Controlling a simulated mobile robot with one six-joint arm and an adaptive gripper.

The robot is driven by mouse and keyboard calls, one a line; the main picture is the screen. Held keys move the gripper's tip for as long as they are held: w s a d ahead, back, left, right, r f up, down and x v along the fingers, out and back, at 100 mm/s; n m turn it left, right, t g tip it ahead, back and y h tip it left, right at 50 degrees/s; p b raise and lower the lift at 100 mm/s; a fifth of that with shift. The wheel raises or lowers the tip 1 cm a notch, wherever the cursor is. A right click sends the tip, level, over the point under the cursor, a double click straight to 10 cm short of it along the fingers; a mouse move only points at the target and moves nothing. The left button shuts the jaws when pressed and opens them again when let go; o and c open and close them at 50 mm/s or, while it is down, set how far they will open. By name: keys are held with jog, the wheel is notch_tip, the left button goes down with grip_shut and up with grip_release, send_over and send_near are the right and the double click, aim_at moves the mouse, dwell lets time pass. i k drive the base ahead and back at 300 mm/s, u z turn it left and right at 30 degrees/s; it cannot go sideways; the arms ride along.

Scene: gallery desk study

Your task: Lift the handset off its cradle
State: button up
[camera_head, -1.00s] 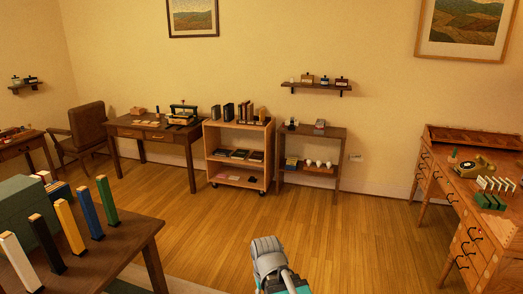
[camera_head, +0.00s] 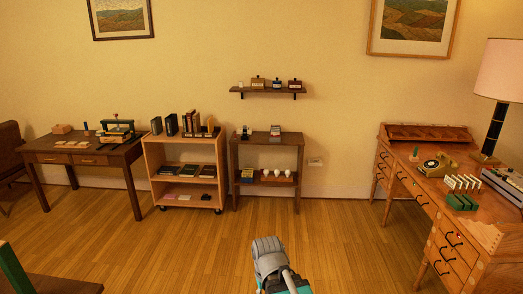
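An olive-yellow telephone (camera_head: 437,165) stands on the wooden desk (camera_head: 415,182) at the right, in the head view. It is small and far off, and I cannot make out clearly how its handset sits on the cradle. Only a grey and teal part of my own arm shows at the bottom middle, well short of the desk. My gripper's fingers are not in view.
A card rack (camera_head: 462,184), a lamp (camera_head: 494,115) and a grey machine (camera_head: 505,184) share the desk with the phone. A bookcase trolley (camera_head: 185,155) and a small shelf unit (camera_head: 268,150) line the back wall. The wooden floor (camera_head: 340,240) before the desk is clear.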

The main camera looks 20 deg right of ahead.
aim_at(455, 165)
jog(key=z, duration=0.2)
jog(key=i, duration=0.65)
jog(key=z, duration=0.85)
jog(key=i, duration=0.5)
jog(key=z, duration=0.65)
jog(key=i, duration=0.6)
jog(key=z, duration=0.35)
jog(key=k, duration=0.85)
jog(key=z, duration=0.1)
jog(key=i, duration=0.5)
jog(key=z, duration=0.05)
